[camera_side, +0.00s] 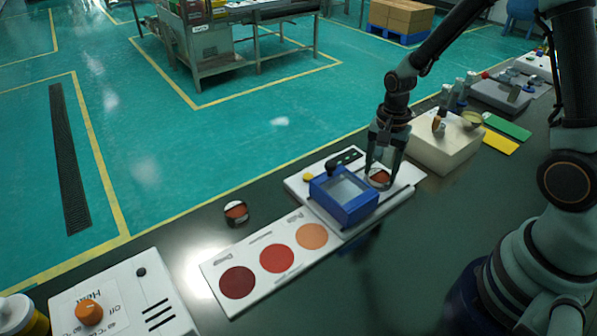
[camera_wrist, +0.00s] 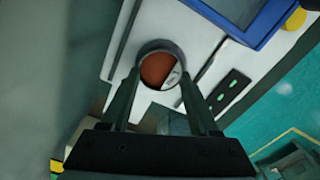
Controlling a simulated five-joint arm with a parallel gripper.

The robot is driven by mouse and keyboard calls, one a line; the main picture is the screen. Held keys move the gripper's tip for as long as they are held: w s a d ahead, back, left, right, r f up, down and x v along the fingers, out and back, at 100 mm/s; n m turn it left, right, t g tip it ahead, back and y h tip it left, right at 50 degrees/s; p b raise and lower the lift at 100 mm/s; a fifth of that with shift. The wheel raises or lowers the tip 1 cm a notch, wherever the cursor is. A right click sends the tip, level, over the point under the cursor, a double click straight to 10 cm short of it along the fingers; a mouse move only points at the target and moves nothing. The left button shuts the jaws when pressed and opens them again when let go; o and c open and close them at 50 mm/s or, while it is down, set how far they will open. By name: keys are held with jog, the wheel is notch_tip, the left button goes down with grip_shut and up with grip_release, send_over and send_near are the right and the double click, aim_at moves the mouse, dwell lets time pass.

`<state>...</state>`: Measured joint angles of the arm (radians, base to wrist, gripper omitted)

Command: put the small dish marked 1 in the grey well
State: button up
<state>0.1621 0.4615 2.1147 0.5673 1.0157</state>
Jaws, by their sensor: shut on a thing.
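A small dish (camera_side: 379,177) with red-brown contents is between the fingers of my gripper (camera_side: 382,174), over the right part of the white sieve base. In the wrist view the dish (camera_wrist: 158,68) has a white label whose mark I cannot read clearly. My gripper (camera_wrist: 160,80) is shut on it, one finger at each side. A dark grey ring surrounds the contents; I cannot tell whether it is the dish's rim or the grey well. A second dish (camera_side: 236,212), with reddish contents and a pale label, stands on the dark bench at the left.
The blue sieve box (camera_side: 345,210) stands on the white base (camera_side: 405,197) just left of my gripper. A card with three coloured circles (camera_side: 295,280) lies further left. A cream block (camera_side: 440,155) with vials stands at the right. A heater (camera_side: 125,305) is at lower left.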

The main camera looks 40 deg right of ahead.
jog(key=shift+f, duration=0.15)
jog(key=o, duration=1.3)
jog(key=shift+o, duration=0.2)
notch_tip(320, 180, up, 12)
notch_tip(320, 180, up, 7)
jog(key=n+t, duration=0.3)
jog(key=n, duration=0.3)
send_over(379, 177)
jog(key=s+a, duration=0.3)
jog(key=s+a+r+n+t, duration=0.2)
jog(key=s+a+r+n, duration=0.1)
jog(key=n, duration=0.4)
jog(key=shift+s+r+t, duration=0.3)
jog(key=shift+s, duration=0.2)
